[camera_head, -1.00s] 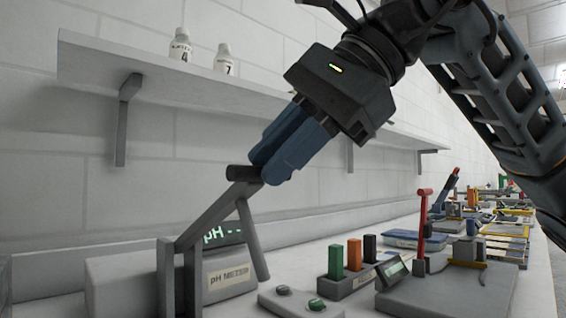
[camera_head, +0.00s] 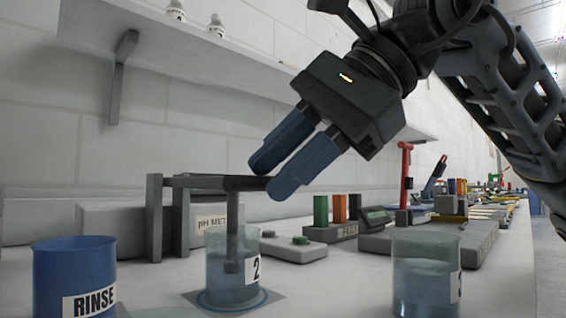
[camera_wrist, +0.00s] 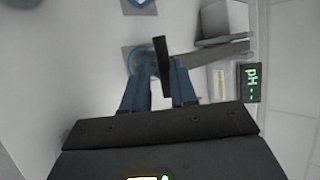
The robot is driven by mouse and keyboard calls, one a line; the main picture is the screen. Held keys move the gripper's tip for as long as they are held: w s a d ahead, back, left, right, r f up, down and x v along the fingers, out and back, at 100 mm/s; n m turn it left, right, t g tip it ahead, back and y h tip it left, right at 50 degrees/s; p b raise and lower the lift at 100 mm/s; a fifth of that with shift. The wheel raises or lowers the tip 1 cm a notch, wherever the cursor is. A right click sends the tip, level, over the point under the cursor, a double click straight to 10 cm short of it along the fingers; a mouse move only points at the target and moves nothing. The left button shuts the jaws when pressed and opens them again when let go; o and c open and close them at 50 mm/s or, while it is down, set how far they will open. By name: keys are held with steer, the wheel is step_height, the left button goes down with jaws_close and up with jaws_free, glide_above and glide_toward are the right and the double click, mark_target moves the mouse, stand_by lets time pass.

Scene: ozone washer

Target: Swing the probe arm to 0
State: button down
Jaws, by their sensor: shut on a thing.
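The probe arm (camera_head: 205,182) is a grey bar running about level from an upright stand (camera_head: 155,218) at the left. Its dark crossbar handle (camera_head: 245,183) lies between my fingertips; it also shows as a dark bar in the wrist view (camera_wrist: 161,57). My gripper (camera_head: 267,178) is shut on this handle, fingers pointing down and left. A grey probe (camera_head: 232,235) hangs from the arm, and its lower end shows within the glass beaker marked 2 (camera_head: 215,275). The pH meter (camera_head: 110,218) stands behind the stand, its display hidden in the head view but visible in the wrist view (camera_wrist: 250,84).
A blue RINSE beaker (camera_head: 72,265) stands at the front left and another liquid-filled beaker (camera_head: 425,280) at the front right. A button box (camera_head: 293,249), a colored block rack (camera_head: 335,233) and other bench gear stand behind. A shelf (camera_head: 240,80) runs along the wall above.

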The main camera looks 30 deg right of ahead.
steer(key=shift+s+f, duration=0.15)
steer(key=shift+f, duration=0.45)
steer(key=shift+s+f, duration=0.15)
steer(key=shift+f, duration=0.4)
steer(key=c, duration=1.1)
jaws_free()
steer(key=shift+r, duration=0.1)
steer(key=p+v, duration=0.2)
steer(key=v, duration=0.7)
steer(key=shift+w+a+r+p, duration=0.25)
steer(key=shift+r+p, duration=0.05)
steer(key=shift+p, duration=0.05)
steer(key=shift+s, duration=0.1)
